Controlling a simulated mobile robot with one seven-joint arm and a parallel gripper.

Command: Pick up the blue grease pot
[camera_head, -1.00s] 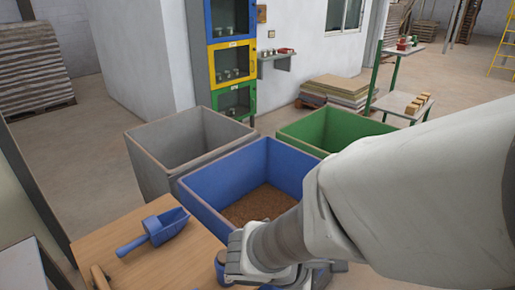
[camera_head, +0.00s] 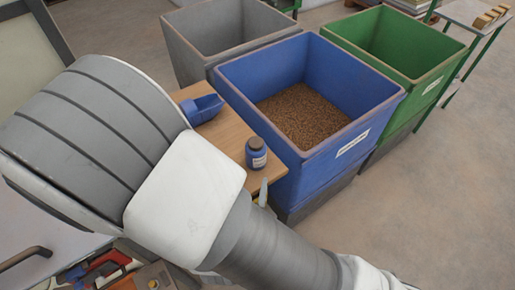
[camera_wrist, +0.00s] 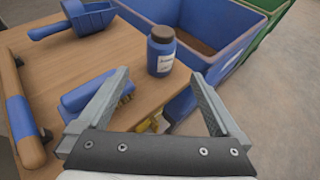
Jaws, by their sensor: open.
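The blue grease pot (camera_head: 256,153) stands upright near the right edge of the wooden table, close to the blue bin; it has a dark lid and a pale label. In the wrist view the pot (camera_wrist: 161,52) is ahead of my gripper (camera_wrist: 158,92), beyond the fingertips and not between them. The two fingers are spread wide with nothing held.
A blue scoop (camera_head: 201,108) lies on the table (camera_wrist: 55,72). The blue bin (camera_head: 349,133) holds brown grains. Grey (camera_head: 190,55) and green (camera_head: 428,92) bins flank it.

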